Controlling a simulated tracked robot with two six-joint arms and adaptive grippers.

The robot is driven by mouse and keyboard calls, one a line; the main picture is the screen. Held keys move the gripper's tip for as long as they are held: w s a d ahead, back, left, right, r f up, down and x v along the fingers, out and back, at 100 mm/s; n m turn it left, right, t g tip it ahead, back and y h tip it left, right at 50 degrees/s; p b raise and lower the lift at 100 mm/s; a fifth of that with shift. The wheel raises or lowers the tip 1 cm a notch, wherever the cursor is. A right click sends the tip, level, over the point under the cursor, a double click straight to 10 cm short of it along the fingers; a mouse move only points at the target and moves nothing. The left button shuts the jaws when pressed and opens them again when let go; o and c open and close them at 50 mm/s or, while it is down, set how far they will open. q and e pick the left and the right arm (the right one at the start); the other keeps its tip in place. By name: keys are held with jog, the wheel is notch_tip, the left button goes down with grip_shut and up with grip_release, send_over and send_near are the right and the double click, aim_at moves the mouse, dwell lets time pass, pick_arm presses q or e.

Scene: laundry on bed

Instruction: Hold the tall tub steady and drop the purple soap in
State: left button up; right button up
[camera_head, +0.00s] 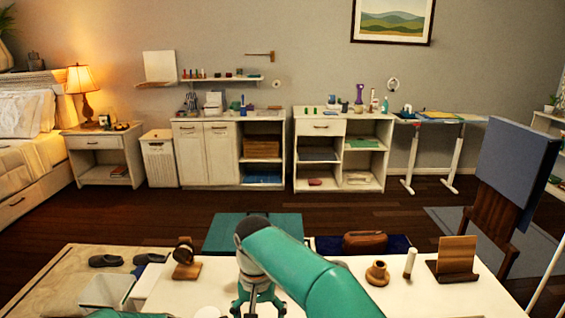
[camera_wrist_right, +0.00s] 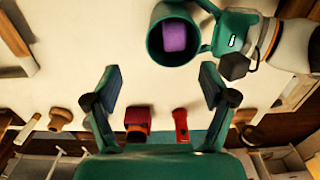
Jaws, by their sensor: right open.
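The tub (camera_wrist_right: 157,50) is round and dark green in the right wrist view, seen from above with its mouth open. The purple soap (camera_wrist_right: 174,36) lies inside it. My right gripper (camera_wrist_right: 160,88) is open and empty, its fingers apart just off the tub's rim in that view. In the head view my right gripper (camera_head: 258,300) is over the front table, and my arm hides the tub. My left gripper (camera_wrist_right: 208,28) is at the tub's side with its fingers at the rim; I cannot tell whether they grip it.
A red block (camera_wrist_right: 138,120) and a red flat item (camera_wrist_right: 181,126) lie near the tub. On the table stand a brown round holder (camera_head: 377,274), a white cylinder (camera_head: 410,262) and a wooden stand (camera_head: 456,258). The table's front middle is hidden by my arm.

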notch_tip(320, 180, up, 7)
jog(key=shift+f, duration=0.15)
dwell(1.4)
pick_arm(q)
jog(key=o, duration=0.8)
